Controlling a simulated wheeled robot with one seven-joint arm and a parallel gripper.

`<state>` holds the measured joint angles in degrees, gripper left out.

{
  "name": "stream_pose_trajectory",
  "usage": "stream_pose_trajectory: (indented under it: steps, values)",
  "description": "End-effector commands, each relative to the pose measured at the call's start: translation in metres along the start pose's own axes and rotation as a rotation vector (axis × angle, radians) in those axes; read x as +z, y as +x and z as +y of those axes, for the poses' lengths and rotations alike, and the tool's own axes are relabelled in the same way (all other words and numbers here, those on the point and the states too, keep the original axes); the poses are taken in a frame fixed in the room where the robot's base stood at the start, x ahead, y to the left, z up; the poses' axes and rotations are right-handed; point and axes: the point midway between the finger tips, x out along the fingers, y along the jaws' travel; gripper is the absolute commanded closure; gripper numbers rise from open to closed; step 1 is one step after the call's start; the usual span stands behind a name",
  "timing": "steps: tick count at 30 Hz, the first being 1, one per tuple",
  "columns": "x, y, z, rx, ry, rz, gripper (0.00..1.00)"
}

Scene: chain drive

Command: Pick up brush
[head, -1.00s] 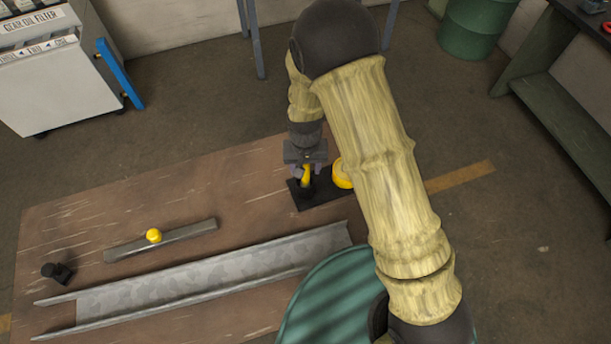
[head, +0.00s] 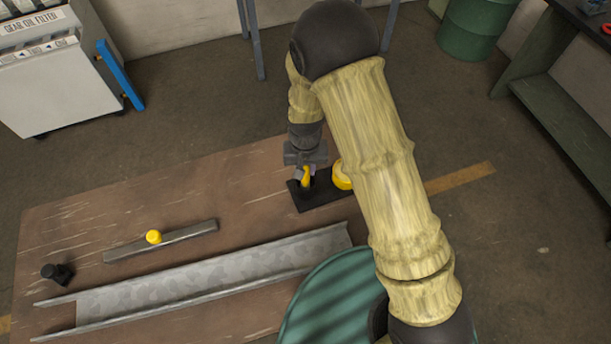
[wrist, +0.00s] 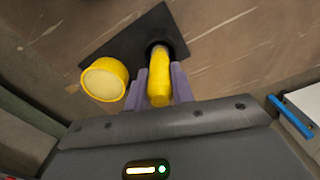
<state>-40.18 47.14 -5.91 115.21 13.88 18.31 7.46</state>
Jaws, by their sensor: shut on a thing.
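The brush shows as a yellow handle (head: 307,176) standing in a dark round holder on a black plate (head: 325,197) at the far edge of the brown table. In the wrist view the yellow handle (wrist: 159,88) lies between the two purple fingers, and its lower end is in or at the dark ring. My gripper (head: 306,172) is over the plate and shut on the handle. The brush's lower end is hidden. A yellow round cup with a pale top (wrist: 104,79) stands beside it on the plate, apart from the fingers.
A long grey metal channel (head: 210,276) lies along the near part of the table. A grey bar with a yellow knob (head: 154,237) and a small black part (head: 58,273) lie to the left. A green drum (head: 325,310) stands at the near edge.

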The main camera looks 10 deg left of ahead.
Motion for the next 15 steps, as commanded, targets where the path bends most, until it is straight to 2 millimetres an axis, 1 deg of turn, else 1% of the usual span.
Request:
stream_pose_trajectory:
  steps: [5, 8, 11, 15]
  values:
    - [-0.001, -0.004, 0.0, 0.0, 0.0, 0.001, 0.99]
    - [-0.001, -0.011, 0.0, -0.001, 0.0, 0.004, 0.99]
    - [-0.001, -0.023, 0.0, -0.001, -0.001, 0.005, 0.99]
    - [-0.001, -0.046, -0.001, -0.002, 0.0, 0.006, 0.99]
